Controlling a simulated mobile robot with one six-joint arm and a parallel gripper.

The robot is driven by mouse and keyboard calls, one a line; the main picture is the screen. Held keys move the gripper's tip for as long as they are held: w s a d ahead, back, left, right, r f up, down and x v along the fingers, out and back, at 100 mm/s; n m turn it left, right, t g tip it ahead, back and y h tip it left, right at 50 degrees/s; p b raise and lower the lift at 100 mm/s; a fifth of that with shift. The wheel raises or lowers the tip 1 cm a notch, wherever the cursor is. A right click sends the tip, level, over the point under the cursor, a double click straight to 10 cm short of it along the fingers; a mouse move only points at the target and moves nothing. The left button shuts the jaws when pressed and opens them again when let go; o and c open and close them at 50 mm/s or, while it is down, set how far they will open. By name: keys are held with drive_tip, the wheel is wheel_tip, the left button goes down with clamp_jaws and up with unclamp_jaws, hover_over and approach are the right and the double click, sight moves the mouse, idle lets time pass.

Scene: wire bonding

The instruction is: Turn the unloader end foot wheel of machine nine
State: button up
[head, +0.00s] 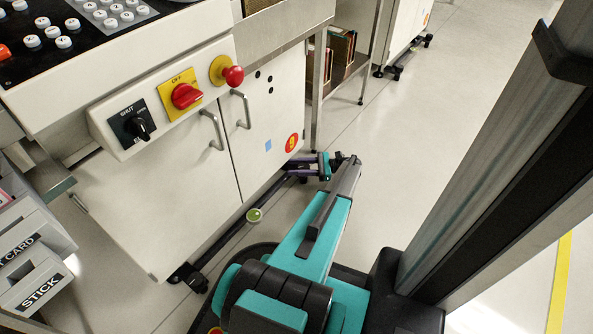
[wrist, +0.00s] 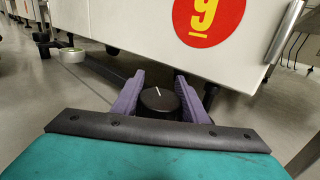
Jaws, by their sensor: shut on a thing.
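The foot wheel (wrist: 159,101) is a round black knob with a white line on top, low at the base of machine nine. In the wrist view it sits between the two purple fingers of my gripper (wrist: 160,78), which are shut on it, one on each side. The white line points up and slightly left. Machine nine (head: 265,125) is a white cabinet with a red round sticker with a yellow 9 (head: 291,142), also large in the wrist view (wrist: 208,17). In the head view my gripper (head: 303,168) is low by the cabinet's right end; the wheel is not distinguishable there.
A small green-topped round object (head: 254,215) is by the cabinet's bottom rail. Another black foot (head: 187,277) stands at its near left corner. A metal-legged shelf (head: 345,65) stands beyond the cabinet. The pale floor (head: 440,120) to the right is clear.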

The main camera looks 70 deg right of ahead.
drive_tip(key=shift+s+a+n+g+y+b, duration=0.25)
drive_tip(key=shift+n+y+b, duration=0.2)
drive_tip(key=shift+b, duration=0.35)
drive_tip(key=o, duration=1)
drive_tip(key=shift+o, duration=0.2)
drive_tip(key=shift+w+d, duration=0.1)
